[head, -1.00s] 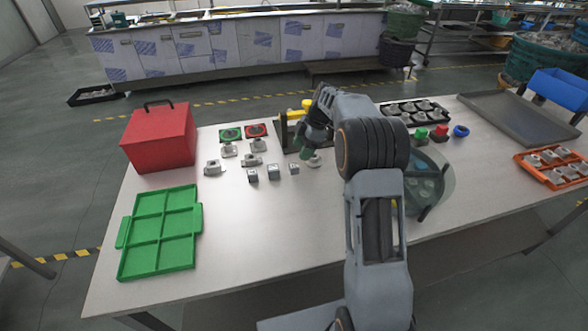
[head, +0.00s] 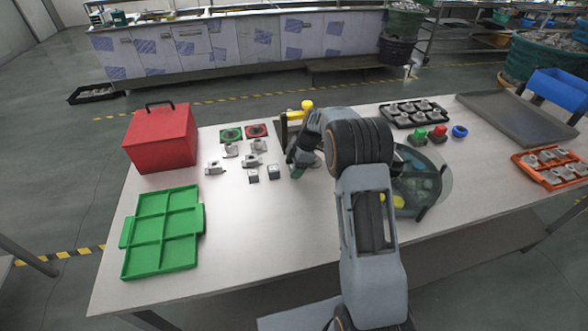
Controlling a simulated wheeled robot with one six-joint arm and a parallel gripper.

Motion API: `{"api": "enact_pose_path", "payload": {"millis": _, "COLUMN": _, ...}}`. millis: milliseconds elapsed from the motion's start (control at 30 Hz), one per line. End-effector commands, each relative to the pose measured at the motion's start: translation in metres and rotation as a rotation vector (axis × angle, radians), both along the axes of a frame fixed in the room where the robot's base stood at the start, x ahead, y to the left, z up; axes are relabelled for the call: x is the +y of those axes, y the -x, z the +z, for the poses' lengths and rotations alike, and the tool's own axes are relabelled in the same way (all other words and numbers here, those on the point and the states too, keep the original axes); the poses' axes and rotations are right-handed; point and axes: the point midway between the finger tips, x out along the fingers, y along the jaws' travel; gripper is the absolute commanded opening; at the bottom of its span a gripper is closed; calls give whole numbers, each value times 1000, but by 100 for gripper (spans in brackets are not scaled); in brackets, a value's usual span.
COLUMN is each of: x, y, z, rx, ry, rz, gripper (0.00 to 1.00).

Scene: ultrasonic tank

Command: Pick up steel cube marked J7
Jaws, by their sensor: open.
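Two small steel cubes stand on the white table, a left one (head: 253,176) and a middle one (head: 274,172). Their markings are too small to read, so I cannot tell which is J7. My gripper (head: 297,170) is low over the table, just right of the middle cube. It is open, though its fingers are small and partly hidden by my wrist. A third cube at that spot is hidden behind my gripper.
Grey metal parts (head: 250,160) lie just behind the cubes. A green compartment tray (head: 122,232) and a red box (head: 160,140) are at left. A round glass-like tank (head: 440,185) is right of my arm. The front middle of the table is clear.

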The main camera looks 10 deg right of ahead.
Motion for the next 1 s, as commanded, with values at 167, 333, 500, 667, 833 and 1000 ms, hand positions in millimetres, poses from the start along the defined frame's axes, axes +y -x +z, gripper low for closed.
{"api": "enact_pose_path", "payload": {"millis": 167, "x": 0, "y": 0, "z": 0, "rx": 0, "ry": 0, "rz": 0, "gripper": 52}}
{"api": "enact_pose_path", "payload": {"millis": 333, "x": 0, "y": 0, "z": 1, "rx": -1, "ry": 0, "rz": 0, "gripper": 36}}
{"api": "enact_pose_path", "payload": {"millis": 500, "x": 0, "y": 0, "z": 1, "rx": -1, "ry": 0, "rz": 0, "gripper": 20}}
{"api": "enact_pose_path", "payload": {"millis": 667, "x": 0, "y": 0, "z": 1, "rx": -1, "ry": 0, "rz": 0, "gripper": 4}}
{"api": "enact_pose_path", "payload": {"millis": 833, "x": 0, "y": 0, "z": 1, "rx": -2, "ry": 0, "rz": -1, "gripper": 2}}
{"api": "enact_pose_path", "payload": {"millis": 1000, "x": 0, "y": -1, "z": 8, "rx": -5, "ry": 1, "rz": -1, "gripper": 2}}
